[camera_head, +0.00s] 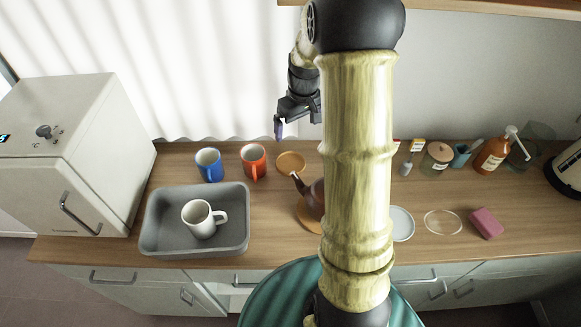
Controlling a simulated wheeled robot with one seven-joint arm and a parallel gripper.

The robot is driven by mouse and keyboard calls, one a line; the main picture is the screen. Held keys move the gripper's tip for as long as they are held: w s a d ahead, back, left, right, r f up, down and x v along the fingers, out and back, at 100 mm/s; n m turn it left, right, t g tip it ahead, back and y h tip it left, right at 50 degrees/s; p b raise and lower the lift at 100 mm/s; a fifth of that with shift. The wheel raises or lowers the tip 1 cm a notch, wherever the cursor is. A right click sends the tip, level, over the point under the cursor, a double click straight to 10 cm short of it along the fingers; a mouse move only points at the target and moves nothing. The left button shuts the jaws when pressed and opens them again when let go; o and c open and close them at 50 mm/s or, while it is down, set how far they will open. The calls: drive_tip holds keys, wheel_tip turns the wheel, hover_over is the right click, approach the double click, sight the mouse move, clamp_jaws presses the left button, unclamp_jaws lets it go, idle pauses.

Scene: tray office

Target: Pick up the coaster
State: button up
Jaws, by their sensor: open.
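A round, flat orange-brown disc (290,162), which looks like a coaster, lies bare on the counter right of the orange mug. A brown teapot (313,193) stands on another round wooden disc (306,222), partly hidden by my arm. A pale round disc (402,224) lies right of my arm, its left edge close to the arm's outline. My gripper (297,122) is open and empty, pointing down, and appears above and behind the orange-brown disc in the picture. One fingertip looks purple.
A grey tray (158,247) holds a white mug (200,219). Blue (209,165) and orange (254,162) mugs stand behind it. A clear disc (443,223), pink block (486,223), jar (437,158) and pump bottle (492,157) are right. A white oven (70,150) is left.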

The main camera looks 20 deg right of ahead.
idle(0.3)
drive_tip(key=p, duration=0.2)
hover_over(290, 164)
drive_tip(key=s, duration=0.1)
drive_tip(key=f, duration=1.2)
drive_tip(key=shift+s+d, duration=0.1)
drive_tip(key=shift+d, duration=0.25)
drive_tip(key=shift+s, duration=0.15)
drive_tip(key=shift+d+f, duration=0.1)
drive_tip(key=shift+f+p, duration=0.45)
drive_tip(key=shift+p, duration=0.05)
drive_tip(key=shift+w+a+f+p, duration=0.1)
drive_tip(key=shift+w+f+p, duration=0.1)
drive_tip(key=shift+f, duration=0.5)
drive_tip(key=shift+w+a+f+p, duration=0.15)
drive_tip(key=shift+w+f+p, duration=0.1)
drive_tip(key=shift+f, duration=0.4)
drive_tip(key=shift+w+a+f+p, duration=0.1)
drive_tip(key=shift+w+f+p, duration=0.1)
drive_tip(key=shift+f, duration=0.5)
drive_tip(key=c, duration=0.8)
